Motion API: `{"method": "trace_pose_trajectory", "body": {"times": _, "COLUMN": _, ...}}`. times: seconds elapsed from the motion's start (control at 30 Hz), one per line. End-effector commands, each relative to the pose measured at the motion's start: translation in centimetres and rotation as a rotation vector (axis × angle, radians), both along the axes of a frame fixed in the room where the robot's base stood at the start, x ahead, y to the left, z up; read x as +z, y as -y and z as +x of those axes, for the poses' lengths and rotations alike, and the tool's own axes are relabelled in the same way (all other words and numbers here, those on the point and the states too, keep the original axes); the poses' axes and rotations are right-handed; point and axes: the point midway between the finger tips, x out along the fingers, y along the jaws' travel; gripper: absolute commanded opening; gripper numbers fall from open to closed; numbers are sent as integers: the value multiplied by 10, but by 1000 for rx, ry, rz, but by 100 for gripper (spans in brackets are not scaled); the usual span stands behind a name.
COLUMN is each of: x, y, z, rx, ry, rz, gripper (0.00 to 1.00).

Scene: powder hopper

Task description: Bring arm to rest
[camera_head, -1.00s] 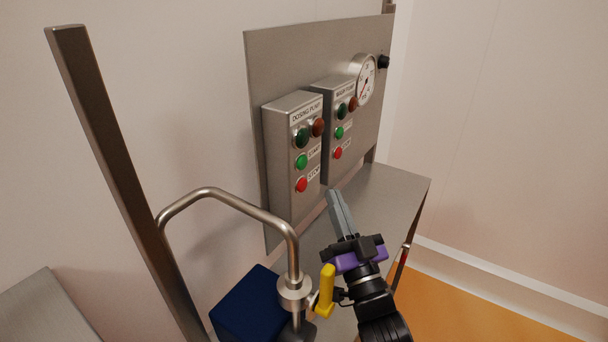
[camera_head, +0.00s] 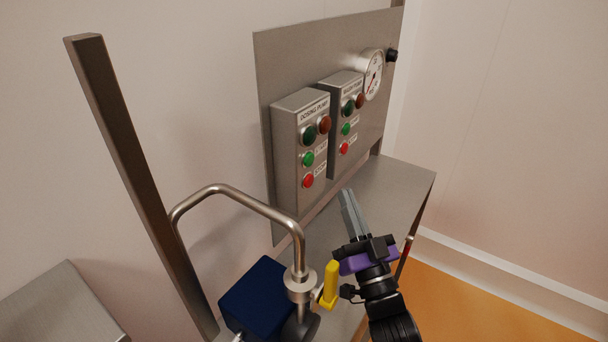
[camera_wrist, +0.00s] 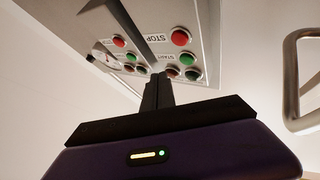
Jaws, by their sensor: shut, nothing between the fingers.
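My gripper (camera_head: 348,199) is shut and empty, with its grey fingers pointing up toward the control panel in the head view. It is in front of the dosing pump box (camera_head: 300,152) and the second button box (camera_head: 343,122), apart from both as far as I can tell. Each box has dark green and red-brown lamps, a green button and a red button. In the wrist view my gripper (camera_wrist: 157,82) shows shut fingers, with the red STOP button (camera_wrist: 181,37) and green START button (camera_wrist: 187,59) beyond them.
A bent steel pipe (camera_head: 243,201) with a yellow lever (camera_head: 331,284) stands just left of my arm. A dark blue block (camera_head: 256,297) is below it. A steel table (camera_head: 397,187) lies under the panel (camera_head: 290,60). A gauge (camera_head: 373,75) is at upper right. Orange floor (camera_head: 455,290) shows at right.

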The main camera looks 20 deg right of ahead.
Motion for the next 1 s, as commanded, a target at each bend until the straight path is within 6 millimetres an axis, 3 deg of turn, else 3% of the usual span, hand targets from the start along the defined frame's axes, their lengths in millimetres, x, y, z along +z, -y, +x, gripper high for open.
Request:
{"method": "trace_pose_trajectory", "body": {"times": 0.27, "x": 0, "y": 1, "z": 0, "rx": -24, "ry": -5, "rz": -38, "gripper": 0}}
{"method": "trace_pose_trajectory", "body": {"times": 0.33, "x": 14, "y": 3, "z": -4, "rx": -52, "ry": 14, "rz": -68, "gripper": 0}}
{"method": "trace_pose_trajectory", "body": {"times": 0.47, "x": 3, "y": 3, "z": -33, "rx": -93, "ry": -18, "rz": -101, "gripper": 0}}
{"method": "trace_pose_trajectory", "body": {"times": 0.67, "x": -28, "y": -5, "z": -84, "rx": -121, "ry": -100, "rz": -127, "gripper": 0}}
{"method": "trace_pose_trajectory", "body": {"times": 1.0, "x": -88, "y": -25, "z": -199, "rx": -120, "ry": -318, "rz": -171, "gripper": 0}}
